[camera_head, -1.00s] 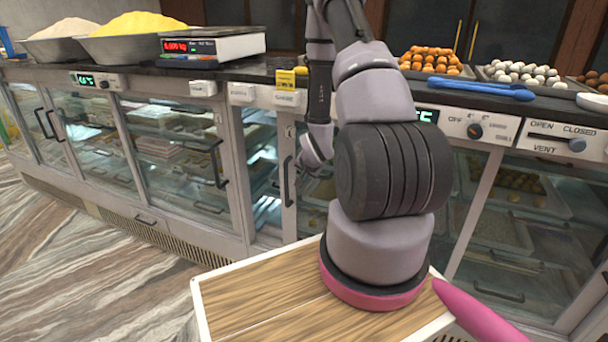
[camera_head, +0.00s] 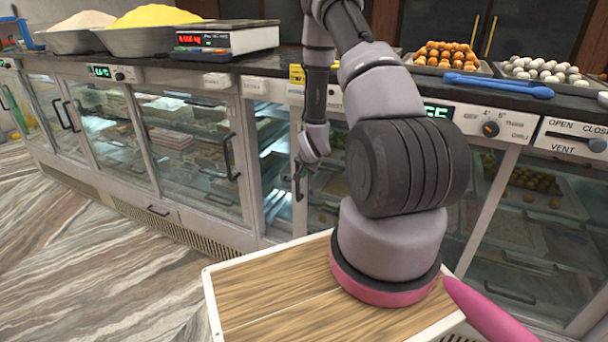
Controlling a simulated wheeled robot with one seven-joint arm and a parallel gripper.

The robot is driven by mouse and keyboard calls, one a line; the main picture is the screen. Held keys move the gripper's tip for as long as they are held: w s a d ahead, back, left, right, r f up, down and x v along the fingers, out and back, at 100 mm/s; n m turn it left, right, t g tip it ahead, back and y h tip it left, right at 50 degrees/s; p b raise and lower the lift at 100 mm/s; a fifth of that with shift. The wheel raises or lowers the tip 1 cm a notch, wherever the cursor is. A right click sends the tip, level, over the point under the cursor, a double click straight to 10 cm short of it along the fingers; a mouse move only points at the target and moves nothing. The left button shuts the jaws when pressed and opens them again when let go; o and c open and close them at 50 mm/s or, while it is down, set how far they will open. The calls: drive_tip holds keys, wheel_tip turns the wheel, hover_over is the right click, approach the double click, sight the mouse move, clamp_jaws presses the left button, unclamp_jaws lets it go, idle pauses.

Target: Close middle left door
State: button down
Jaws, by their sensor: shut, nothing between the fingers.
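The glass-fronted counter has a left-centre door (camera_head: 190,160) with a dark vertical handle (camera_head: 229,157) near its right edge. To its right is a narrow bay with lit shelves (camera_head: 272,165), then another dark vertical handle (camera_head: 298,180) on a pale frame. I cannot tell from this angle how far either door stands from the counter front. My gripper (camera_head: 303,171) is shut and empty, pointing down close to the right-hand handle. Whether it touches that handle is unclear. My arm hides part of the counter front to the right.
The countertop holds a scale (camera_head: 222,38), a bowl of yellow powder (camera_head: 150,35), trays of sweets (camera_head: 445,58) and blue tongs (camera_head: 498,84). A control panel (camera_head: 490,125) sits above the right glass doors. Striped floor (camera_head: 90,250) lies open at the left.

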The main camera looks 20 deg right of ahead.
drive_tip(key=w+a, duration=1.2)
drive_tip(key=w, duration=0.2)
drive_tip(key=shift+w+a+r, duration=0.15)
drive_tip(key=shift+w+a, duration=0.1)
